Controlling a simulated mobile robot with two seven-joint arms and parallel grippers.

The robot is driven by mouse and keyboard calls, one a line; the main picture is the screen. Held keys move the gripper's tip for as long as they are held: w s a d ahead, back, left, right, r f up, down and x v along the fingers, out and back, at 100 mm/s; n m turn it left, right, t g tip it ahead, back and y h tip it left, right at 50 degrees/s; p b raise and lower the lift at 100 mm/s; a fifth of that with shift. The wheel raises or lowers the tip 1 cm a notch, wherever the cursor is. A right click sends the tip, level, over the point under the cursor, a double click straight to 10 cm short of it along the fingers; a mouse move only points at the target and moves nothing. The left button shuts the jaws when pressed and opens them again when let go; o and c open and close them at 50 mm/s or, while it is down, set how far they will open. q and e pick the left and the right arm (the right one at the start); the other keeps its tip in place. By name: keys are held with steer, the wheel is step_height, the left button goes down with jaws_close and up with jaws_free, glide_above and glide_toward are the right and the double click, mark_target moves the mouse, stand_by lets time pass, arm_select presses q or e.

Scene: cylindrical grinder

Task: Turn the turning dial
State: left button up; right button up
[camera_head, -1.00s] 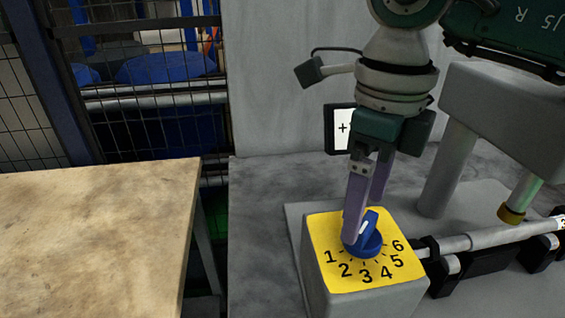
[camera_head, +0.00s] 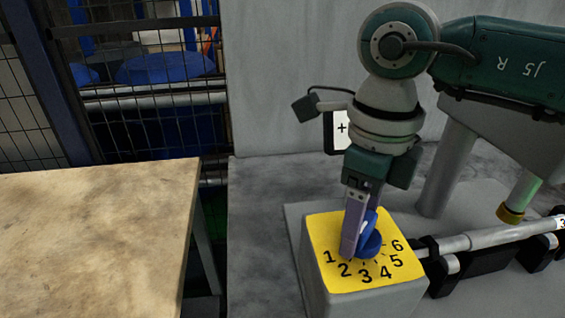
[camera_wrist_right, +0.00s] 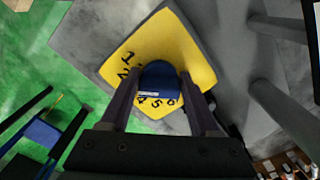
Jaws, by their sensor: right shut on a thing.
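The blue turning dial (camera_head: 369,243) sits on a yellow plate (camera_head: 330,225) numbered 1 to 6, on top of a grey box (camera_head: 322,288). My right gripper (camera_head: 358,238) reaches down onto the dial with its fingers low at the plate. In the right wrist view the dial (camera_wrist_right: 160,84) sits between the two fingers of the gripper (camera_wrist_right: 160,95), and a white mark shows on it. The gripper is shut on the dial. In the head view the near finger hides part of the dial. My left gripper is not in view.
A wooden table (camera_head: 95,235) stands at the left, with a gap before the grey machine bed (camera_head: 262,215). A metal shaft (camera_head: 500,236) with black mounts lies right of the box. A grey post (camera_head: 447,170) stands behind it.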

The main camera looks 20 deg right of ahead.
steer(key=c, duration=0.6)
steer(key=shift+o, duration=0.2)
steer(key=shift+f+n+b, duration=0.1)
steer(key=shift+n+b, duration=0.85)
steer(key=shift+n, duration=0.35)
steer(key=shift+a+n+b, duration=0.1)
steer(key=shift+n+b, duration=0.65)
steer(key=shift+n, duration=0.45)
steer(key=shift+s+n, duration=0.1)
steer(key=shift+n, duration=0.2)
steer(key=o, duration=1.3)
